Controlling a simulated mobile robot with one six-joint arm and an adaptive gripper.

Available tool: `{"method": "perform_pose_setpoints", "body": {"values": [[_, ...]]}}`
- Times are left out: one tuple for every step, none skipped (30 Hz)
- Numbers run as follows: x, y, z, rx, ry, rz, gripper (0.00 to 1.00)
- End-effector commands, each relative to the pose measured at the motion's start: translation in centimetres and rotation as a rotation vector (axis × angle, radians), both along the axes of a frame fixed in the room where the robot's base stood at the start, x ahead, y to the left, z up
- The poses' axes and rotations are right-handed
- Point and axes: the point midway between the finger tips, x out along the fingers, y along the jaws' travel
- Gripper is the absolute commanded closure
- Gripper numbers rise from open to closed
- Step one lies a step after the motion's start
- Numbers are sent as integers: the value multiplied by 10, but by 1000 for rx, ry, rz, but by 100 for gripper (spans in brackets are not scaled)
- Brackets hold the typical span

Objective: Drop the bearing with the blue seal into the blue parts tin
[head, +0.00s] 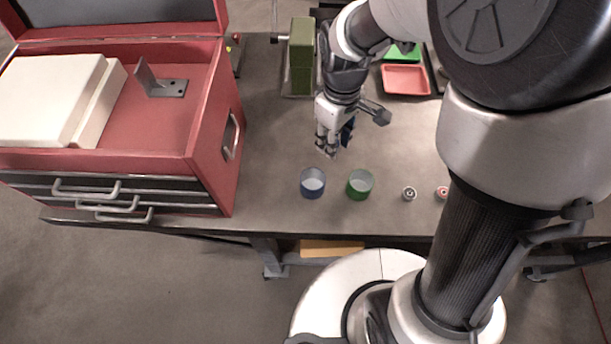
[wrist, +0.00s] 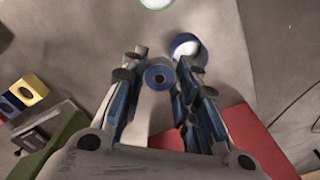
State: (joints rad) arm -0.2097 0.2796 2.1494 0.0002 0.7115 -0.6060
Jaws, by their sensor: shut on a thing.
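My gripper (head: 328,148) is shut on the bearing with the blue seal (wrist: 158,70), which sits between the fingertips in the wrist view. In the head view the fingers hide the bearing. The blue parts tin (head: 312,188) stands upright on the bench near its front edge. In the head view my gripper is above and behind the tin, slightly to its right. In the wrist view the blue tin (wrist: 187,40) shows just beyond the right fingertip, apart from the bearing.
A green tin (head: 360,190) stands right of the blue one. A bearing with a pale face (head: 409,194) and one with a red seal (head: 442,193) lie further right. A red toolbox (head: 215,130) stands at left, a green block (head: 301,60) and red tray (head: 405,80) behind.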

Motion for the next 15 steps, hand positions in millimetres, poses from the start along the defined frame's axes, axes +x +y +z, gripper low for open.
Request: {"method": "perform_pose_setpoints", "body": {"values": [[-7, 10, 13, 0, -2, 101, 97], [-10, 14, 17, 0, -1, 158, 97], [-14, 19, 22, -1, 0, 221, 97], [-16, 22, 24, -1, 0, 261, 97], [-18, 24, 26, -1, 0, 294, 97], [-20, 27, 28, 0, 1, 328, 97], [-22, 28, 28, -1, 2, 347, 97], [-22, 29, 28, -1, 3, 358, 97], [-23, 29, 26, -1, 3, 367, 97], [-23, 29, 25, -1, 3, 370, 97], [-23, 29, 23, -1, 4, 370, 97], [-23, 29, 19, -1, 4, 369, 97], [-23, 29, 17, -1, 4, 369, 97], [-23, 29, 14, -1, 4, 368, 97], [-23, 29, 9, -1, 4, 368, 97]]}}
